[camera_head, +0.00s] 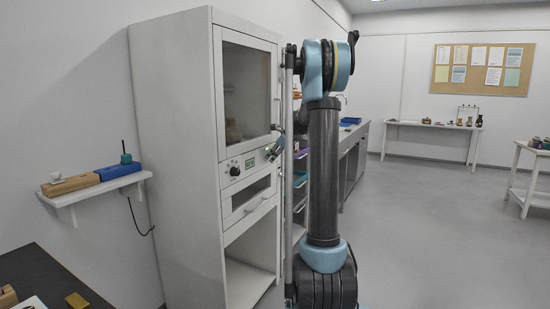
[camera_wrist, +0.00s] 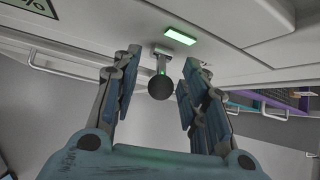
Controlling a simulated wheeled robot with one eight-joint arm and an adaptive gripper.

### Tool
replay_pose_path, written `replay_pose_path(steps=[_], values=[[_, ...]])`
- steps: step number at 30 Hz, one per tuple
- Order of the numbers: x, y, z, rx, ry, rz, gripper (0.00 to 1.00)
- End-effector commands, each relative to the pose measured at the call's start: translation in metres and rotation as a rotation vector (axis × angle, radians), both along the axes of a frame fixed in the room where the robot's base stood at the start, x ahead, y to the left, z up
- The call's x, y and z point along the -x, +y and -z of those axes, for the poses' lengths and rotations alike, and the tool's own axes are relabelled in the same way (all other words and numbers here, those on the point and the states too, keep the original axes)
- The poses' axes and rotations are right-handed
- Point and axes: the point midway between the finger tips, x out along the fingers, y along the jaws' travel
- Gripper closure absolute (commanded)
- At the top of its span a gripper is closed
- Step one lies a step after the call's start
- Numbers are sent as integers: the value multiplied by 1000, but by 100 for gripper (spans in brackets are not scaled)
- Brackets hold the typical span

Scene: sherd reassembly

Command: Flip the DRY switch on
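The DRY switch is a short metal lever with a black ball knob (camera_wrist: 161,87) on the cabinet's panel, in the wrist view. A green lamp (camera_wrist: 180,36) beside it is lit. My gripper (camera_wrist: 162,62) is open, with one finger on each side of the lever and knob. Gaps show between the knob and both fingers. In the head view my gripper (camera_head: 274,149) is small, at the right end of the control panel, and it hides the switch. The switch's label is not legible.
The white cabinet (camera_head: 172,140) has a glass door above the panel. A dark dial (camera_head: 235,171) and a green display (camera_head: 249,163) are left of my gripper. A drawer handle (camera_wrist: 65,71) runs near the left finger. A wall shelf (camera_head: 95,190) holds blocks at left.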

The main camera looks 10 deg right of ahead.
Motion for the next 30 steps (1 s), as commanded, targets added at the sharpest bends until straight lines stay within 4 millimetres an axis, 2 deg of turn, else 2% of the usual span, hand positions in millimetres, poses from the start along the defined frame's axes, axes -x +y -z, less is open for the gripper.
replay_pose_path(steps=[11,17,24,30], values=[[4,-5,-5,1,0,3,59],[20,-17,-27,1,0,4,59],[45,-36,-61,1,1,3,59],[59,-46,-80,1,1,2,59]])
